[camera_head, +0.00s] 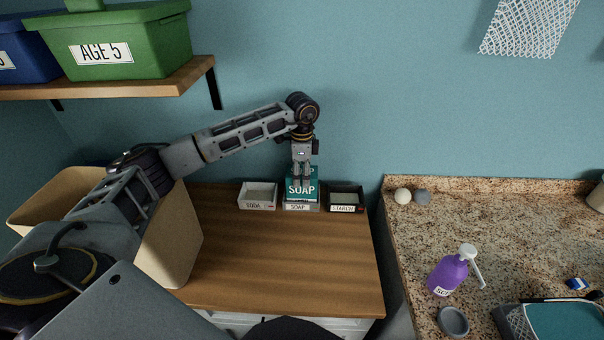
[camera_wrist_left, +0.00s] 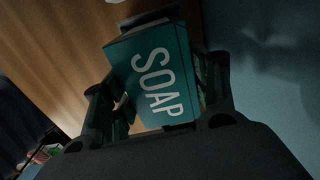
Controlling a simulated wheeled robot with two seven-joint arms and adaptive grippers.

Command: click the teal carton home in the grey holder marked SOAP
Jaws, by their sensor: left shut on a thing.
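The teal carton (camera_head: 301,190) printed SOAP stands upright at the grey holder marked SOAP (camera_head: 298,207), at the back of the wooden counter. Its lower part is hidden behind the holder's front label, and I cannot tell whether it is fully seated. My left gripper (camera_head: 302,177) points down from above and is shut on the carton's upper part. In the left wrist view the carton (camera_wrist_left: 155,75) fills the space between the fingers. My right gripper is not in view.
A holder marked SODA (camera_head: 258,196) stands to the left and a dark one marked STARCH (camera_head: 346,199) to the right, both close by. A tan bin (camera_head: 172,240) stands at the counter's left. The wooden counter (camera_head: 290,260) in front is clear. A purple bottle (camera_head: 447,273) stands on the granite top.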

